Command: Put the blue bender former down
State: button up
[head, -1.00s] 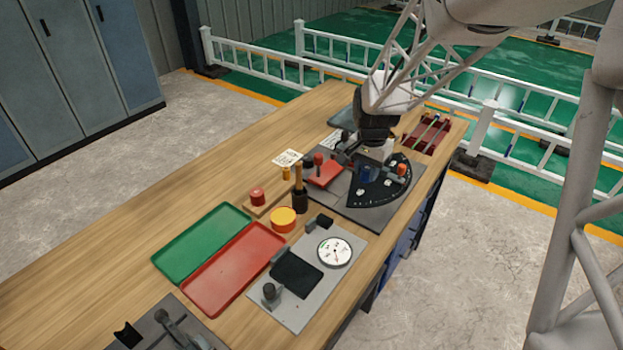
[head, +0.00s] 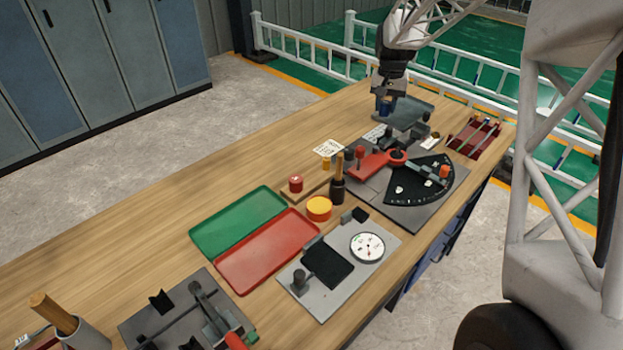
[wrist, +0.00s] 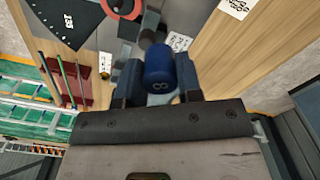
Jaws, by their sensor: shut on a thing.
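The blue bender former (head: 386,106) is a small dark blue cylinder held in my gripper (head: 387,94). The bender (head: 400,185), with a red arm, red ring and black dial plate, stands nearer.
A dark red rack with rods (head: 473,137) is right of the tray. A white card (head: 328,148) lies left of the bender. Green (head: 238,222) and red (head: 267,251) trays, a yellow-topped cylinder (head: 319,208) and a gauge plate (head: 345,270) are nearer.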

jog(key=w+a+r+n, duration=0.1)
jog(key=w+a, duration=0.2)
jog(key=w, duration=0.1)
jog(key=m, duration=0.7)
send_over(312, 179)
notch_tip(312, 179, down, 5)
jog(key=shift+w, duration=0.1)
jog(key=shift+f, duration=0.1)
jog(key=shift+f, duration=3.05)
jog(key=shift+f, duration=1.85)
